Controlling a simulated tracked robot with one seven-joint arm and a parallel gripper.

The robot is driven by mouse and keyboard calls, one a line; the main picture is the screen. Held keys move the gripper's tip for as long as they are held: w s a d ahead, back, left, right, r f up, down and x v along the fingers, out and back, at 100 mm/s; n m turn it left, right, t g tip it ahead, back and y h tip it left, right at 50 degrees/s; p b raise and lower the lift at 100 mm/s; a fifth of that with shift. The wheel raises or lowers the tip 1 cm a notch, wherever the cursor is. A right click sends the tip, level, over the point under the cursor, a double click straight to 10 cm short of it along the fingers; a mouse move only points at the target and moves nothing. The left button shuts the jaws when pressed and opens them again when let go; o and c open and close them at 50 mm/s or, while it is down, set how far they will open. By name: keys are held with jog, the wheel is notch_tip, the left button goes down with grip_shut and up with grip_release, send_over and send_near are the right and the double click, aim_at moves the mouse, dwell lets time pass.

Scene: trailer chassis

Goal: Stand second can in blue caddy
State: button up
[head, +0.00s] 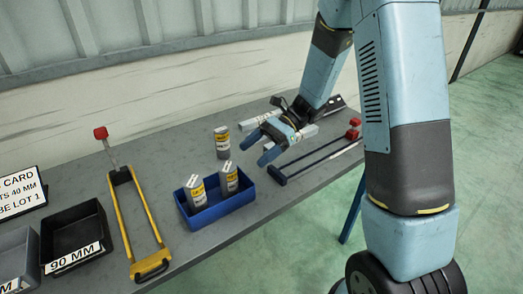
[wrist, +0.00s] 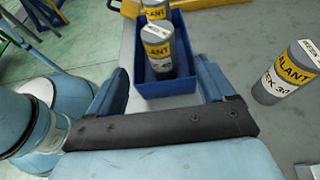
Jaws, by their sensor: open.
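The blue caddy (head: 226,207) stands on the table with two grey, yellow-labelled cans in it, a left can (head: 196,191) and a right can (head: 229,179). Both look upright. A third can (head: 222,142) stands on the table behind the caddy, outside it. My gripper (head: 258,148) is open and empty above the table, right of the caddy and the third can. In the wrist view the caddy (wrist: 166,88) lies ahead between the fingers (wrist: 163,73), with the nearer can (wrist: 158,50) inside it. The third can (wrist: 290,73) is right of the right finger.
A yellow frame with a red knob (head: 128,200) lies left of the caddy. A dark frame with a red end (head: 318,160) lies to its right, near my arm. A black bin (head: 75,238), a grey bin (head: 17,262) and a lot card (head: 20,196) are at the far left.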

jog(key=s+d+r+n+t+h, duration=1.1)
jog(key=s+d+r, duration=0.5)
jog(key=d+r, duration=0.3)
jog(key=shift+d+r+n+t, duration=0.4)
jog(key=shift+d+t, duration=0.35)
jog(key=shift+t, duration=0.15)
jog(key=shift+s, duration=0.1)
